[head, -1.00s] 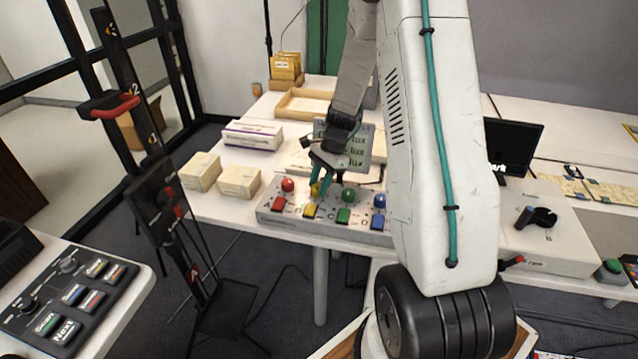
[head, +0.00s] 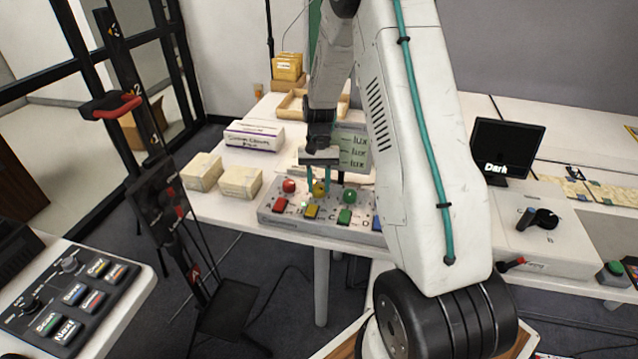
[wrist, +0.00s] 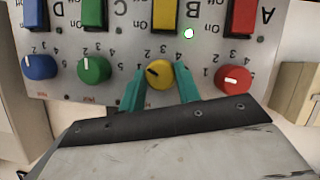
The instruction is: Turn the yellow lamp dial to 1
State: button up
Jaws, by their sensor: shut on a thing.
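The yellow lamp dial (wrist: 159,75) sits on the grey lamp panel (wrist: 128,52) between red and green dials. It also shows in the head view (head: 319,189). My gripper (wrist: 160,86) has its teal fingers on either side of the yellow dial and is shut on it. The dial's dark pointer mark points to the upper left in the wrist view, and some numbers around it are hidden by the fingers. A small lit green-white light (wrist: 188,34) shows beside the yellow switch (wrist: 165,14).
The red dial (wrist: 233,79) and green dial (wrist: 94,70) stand close on either side of my fingers. A blue dial (wrist: 39,67) lies farther left. Pale boxes (head: 240,182) rest left of the panel. A screen (head: 507,149) reading "Dark" stands to the right.

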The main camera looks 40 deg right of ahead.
jog(key=shift+a+n+g+h, duration=0.1)
jog(key=shift+n+g+h, duration=0.45)
jog(key=shift+n, duration=1.35)
jog(key=shift+h, duration=0.25)
jog(key=o, duration=1)
jog(key=shift+t, duration=0.25)
jog(key=v, duration=0.7)
jog(key=shift+w+r, duration=0.15)
jog(key=shift+r, duration=0.2)
